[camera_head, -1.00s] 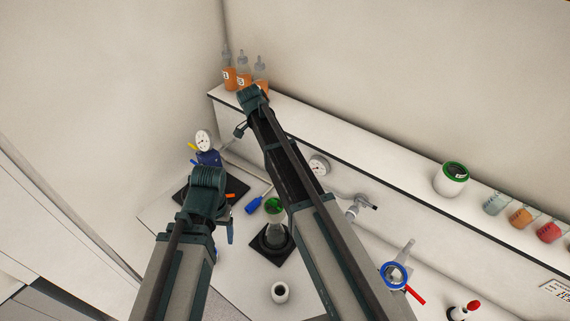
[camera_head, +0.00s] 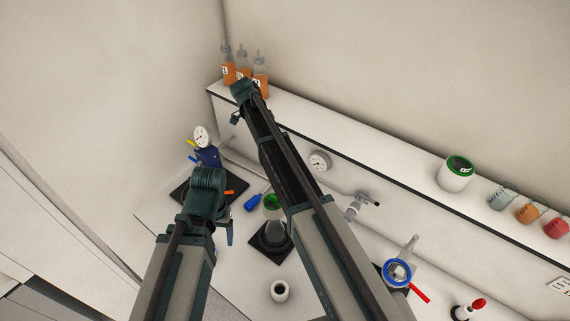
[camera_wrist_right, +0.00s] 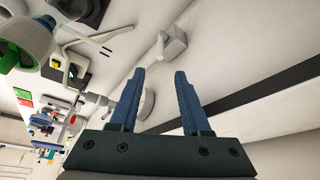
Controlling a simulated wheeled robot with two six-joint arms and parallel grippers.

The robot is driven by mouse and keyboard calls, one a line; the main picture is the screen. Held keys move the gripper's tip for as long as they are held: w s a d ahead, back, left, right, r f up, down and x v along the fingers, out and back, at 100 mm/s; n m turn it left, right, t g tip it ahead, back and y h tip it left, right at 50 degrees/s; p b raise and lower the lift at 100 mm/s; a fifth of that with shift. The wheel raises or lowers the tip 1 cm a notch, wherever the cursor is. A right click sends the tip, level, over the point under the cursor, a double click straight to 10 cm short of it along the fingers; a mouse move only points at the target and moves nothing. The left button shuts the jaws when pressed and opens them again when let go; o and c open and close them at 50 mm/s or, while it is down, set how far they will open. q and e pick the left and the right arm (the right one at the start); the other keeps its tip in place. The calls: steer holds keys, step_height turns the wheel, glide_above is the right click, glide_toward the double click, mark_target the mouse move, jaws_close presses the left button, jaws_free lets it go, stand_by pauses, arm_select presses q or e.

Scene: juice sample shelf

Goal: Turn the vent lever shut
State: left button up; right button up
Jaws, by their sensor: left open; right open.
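The blue device (camera_head: 208,156) with a white gauge (camera_head: 202,136) stands at the left, with a yellow lever (camera_head: 191,143) and a blue one (camera_head: 193,158) on it. An orange piece (camera_head: 229,192) shows beside my left wrist. I cannot tell which is the vent lever. My left gripper (camera_head: 229,238) points down in front of the device, partly hidden by its wrist, and is empty as far as I see. My right arm reaches toward the shelf; its gripper (camera_wrist_right: 156,72) is open and empty in the right wrist view, with a white round part (camera_wrist_right: 147,104) behind the fingers.
Orange bottles (camera_head: 243,66) stand on the shelf (camera_head: 330,127) beside my right wrist. A white cup (camera_head: 280,291) stands at the front.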

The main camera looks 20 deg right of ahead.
steer(key=b+x, duration=0.8)
steer(key=x, duration=0.2)
steer(key=shift+d+f+b, duration=0.1)
steer(key=shift+f+b, duration=0.2)
steer(key=shift+b, duration=0.1)
jaws_close()
stand_by(0.9)
